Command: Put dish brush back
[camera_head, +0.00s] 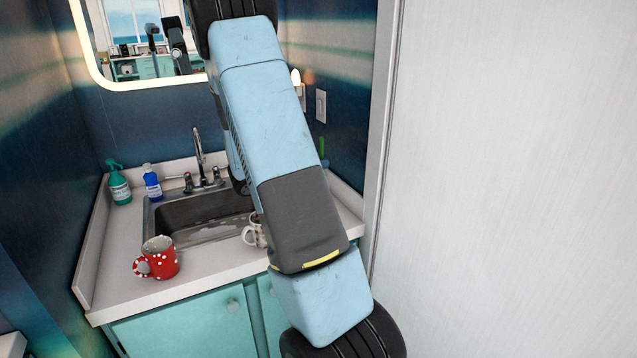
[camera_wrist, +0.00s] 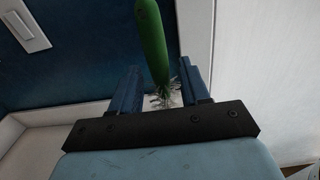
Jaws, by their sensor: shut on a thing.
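The dish brush (camera_wrist: 153,38) has a green handle that rises upward in the wrist view, with pale bristles at its lower end. My gripper (camera_wrist: 161,88) is shut on the brush near the bristle end, between its two blue fingers. In the head view, a small green part of the brush (camera_head: 322,147) shows just right of my arm, near the back right corner of the counter. My gripper itself is hidden behind my arm there. No holder for the brush can be made out.
The counter (camera_head: 208,262) has a steel sink (camera_head: 190,213) with a faucet (camera_head: 199,148). A red dotted mug (camera_head: 158,258) stands in front, and another mug (camera_head: 254,232) is partly behind my arm. Green (camera_head: 118,184) and blue (camera_head: 152,182) bottles stand back left. A white wall panel (camera_head: 510,180) bounds the right.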

